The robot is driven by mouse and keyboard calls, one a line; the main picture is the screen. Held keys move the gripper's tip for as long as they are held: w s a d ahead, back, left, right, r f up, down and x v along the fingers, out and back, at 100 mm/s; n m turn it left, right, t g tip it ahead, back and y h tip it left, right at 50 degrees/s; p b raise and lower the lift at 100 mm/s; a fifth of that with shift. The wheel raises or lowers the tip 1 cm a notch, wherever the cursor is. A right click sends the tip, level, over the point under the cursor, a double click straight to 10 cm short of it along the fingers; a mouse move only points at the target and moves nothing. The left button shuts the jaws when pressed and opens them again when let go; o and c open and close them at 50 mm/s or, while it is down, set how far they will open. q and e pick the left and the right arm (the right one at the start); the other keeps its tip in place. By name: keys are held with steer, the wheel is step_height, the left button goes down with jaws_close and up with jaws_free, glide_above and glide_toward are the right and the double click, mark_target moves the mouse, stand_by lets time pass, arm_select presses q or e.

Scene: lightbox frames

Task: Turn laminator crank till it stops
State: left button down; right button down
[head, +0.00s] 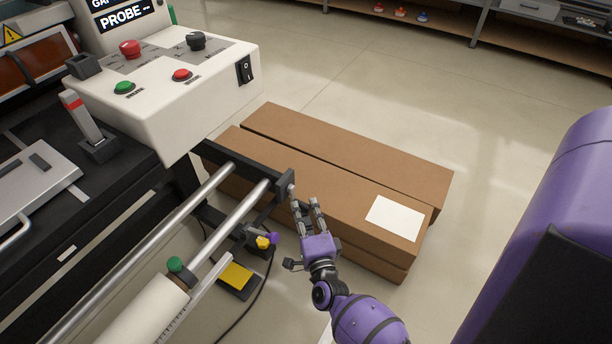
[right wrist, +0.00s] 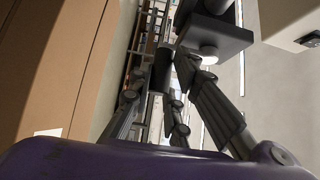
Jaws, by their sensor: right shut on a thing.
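The laminator's two metal rollers (head: 218,226) run toward a dark end bracket (head: 250,165) at the middle of the head view. A small pale round end (head: 291,189), which looks like part of the crank's hub, sits at the bracket's outer corner. My right gripper (head: 306,203) is right beside it, fingers pointing at the bracket. In the right wrist view the fingers close around a dark cylindrical grip (right wrist: 163,72), which looks like the crank handle, beside a dark block (right wrist: 215,36). The crank arm is largely hidden. My left gripper is not in view.
Long cardboard boxes (head: 330,180) lie on the floor just behind and right of my right gripper. A white control box (head: 190,100) with buttons stands above the rollers. A yellow-topped pedal (head: 236,276) and a cable lie below.

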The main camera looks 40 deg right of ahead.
steer(key=shift+s+f, duration=0.3)
steer(key=shift+f, duration=0.25)
steer(key=c, duration=1.8)
jaws_free()
steer(key=shift+w+r, duration=0.1)
steer(key=shift+r, duration=0.05)
steer(key=shift+w+r, duration=0.1)
steer(key=v, duration=1.2)
steer(key=shift+r, duration=0.15)
